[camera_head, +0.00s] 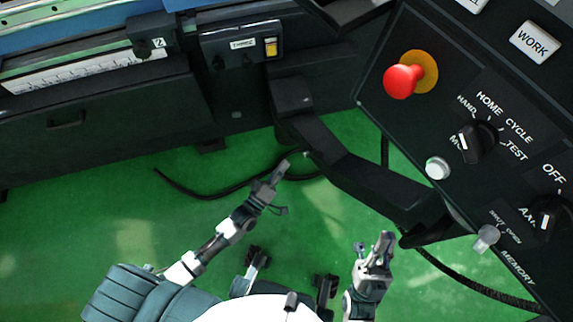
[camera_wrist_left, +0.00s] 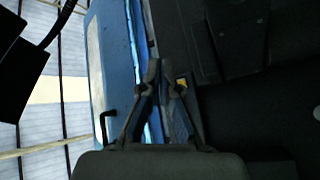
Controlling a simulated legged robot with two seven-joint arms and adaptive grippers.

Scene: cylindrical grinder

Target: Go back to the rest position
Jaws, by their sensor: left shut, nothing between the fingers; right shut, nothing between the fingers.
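My left gripper (camera_head: 279,172) is shut and empty in the head view, held out over the green floor in front of the machine. Its fingertips meet in the left wrist view (camera_wrist_left: 160,68), with nothing between them. My right gripper (camera_head: 384,243) is shut and empty in the head view, left of the control panel and below the black support arm. Neither gripper visibly holds any part of the machine.
The black control panel (camera_head: 462,75) with a red button (camera_head: 403,81) and knobs fills the right. A black support arm (camera_head: 350,172) runs to it from the machine body (camera_head: 110,120). A black cable (camera_head: 207,194) lies on the green floor (camera_head: 60,235), which is otherwise open at left.

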